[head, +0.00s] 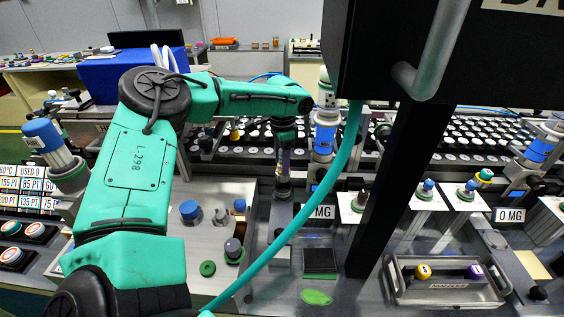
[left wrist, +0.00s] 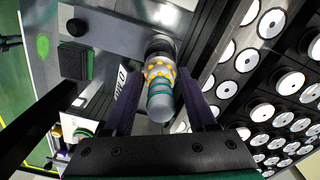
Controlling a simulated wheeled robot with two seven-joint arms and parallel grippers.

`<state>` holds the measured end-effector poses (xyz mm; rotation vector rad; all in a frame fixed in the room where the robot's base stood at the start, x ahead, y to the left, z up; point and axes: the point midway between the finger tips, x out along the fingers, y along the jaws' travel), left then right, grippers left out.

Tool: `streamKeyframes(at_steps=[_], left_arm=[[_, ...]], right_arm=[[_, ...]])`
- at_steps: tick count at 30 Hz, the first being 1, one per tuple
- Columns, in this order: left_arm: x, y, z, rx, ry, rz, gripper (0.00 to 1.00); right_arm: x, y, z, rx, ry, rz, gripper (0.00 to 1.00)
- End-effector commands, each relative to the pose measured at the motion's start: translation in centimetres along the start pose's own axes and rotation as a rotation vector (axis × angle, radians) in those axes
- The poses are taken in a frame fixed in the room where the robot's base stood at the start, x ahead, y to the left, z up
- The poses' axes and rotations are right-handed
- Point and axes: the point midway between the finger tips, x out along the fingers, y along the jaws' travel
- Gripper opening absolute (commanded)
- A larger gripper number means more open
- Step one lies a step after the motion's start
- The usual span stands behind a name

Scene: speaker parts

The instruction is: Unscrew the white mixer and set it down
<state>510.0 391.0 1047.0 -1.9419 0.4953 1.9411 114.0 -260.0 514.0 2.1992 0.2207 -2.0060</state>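The white mixer (left wrist: 160,95) is a pale cylinder with yellow spots and teal bands; in the left wrist view it sits between my two purple fingers. My left gripper (left wrist: 161,78) looks shut on it, one finger along each side. In the head view my left gripper (head: 284,150) points straight down, with the mixer (head: 284,165) partly hidden between the fingers. The mixer stands upright over a dark round base on a grey metal block. My right gripper is not in view.
A rack of white round discs (head: 470,130) lies behind. A similar blue and white tool (head: 325,130) stands close to the right of my gripper. A metal tray (head: 445,285) with small knobs is at front right. A black square pad (head: 320,262) and green patch (head: 316,297) lie in front.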

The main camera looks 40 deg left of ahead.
Motion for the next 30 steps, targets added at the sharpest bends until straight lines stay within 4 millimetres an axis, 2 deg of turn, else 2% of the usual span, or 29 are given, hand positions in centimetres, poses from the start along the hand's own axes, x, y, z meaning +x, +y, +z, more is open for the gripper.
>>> streamKeyframes(at_steps=[5,7,18,21,26,27,30], left_arm=[[0.02,-0.01,0.01,0.024,0.000,0.000,0.57],[0.02,-0.05,0.02,0.122,0.000,0.000,0.57],[0.05,-0.26,-0.08,0.967,0.000,0.002,0.57],[0.02,-0.28,-0.11,1.049,0.000,0.001,0.57],[0.01,-0.29,-0.12,1.052,0.000,0.001,0.57],[0.01,-0.29,-0.12,1.052,0.000,0.001,0.42],[0.01,-0.28,-0.12,1.051,0.000,0.001,0.10]], right_arm=[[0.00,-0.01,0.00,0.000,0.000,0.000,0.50],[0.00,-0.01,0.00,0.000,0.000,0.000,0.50],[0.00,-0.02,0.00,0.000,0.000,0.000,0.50],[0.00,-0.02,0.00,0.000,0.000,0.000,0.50],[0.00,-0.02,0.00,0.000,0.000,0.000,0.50],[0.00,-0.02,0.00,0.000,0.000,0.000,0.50],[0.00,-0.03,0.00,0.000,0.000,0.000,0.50]])
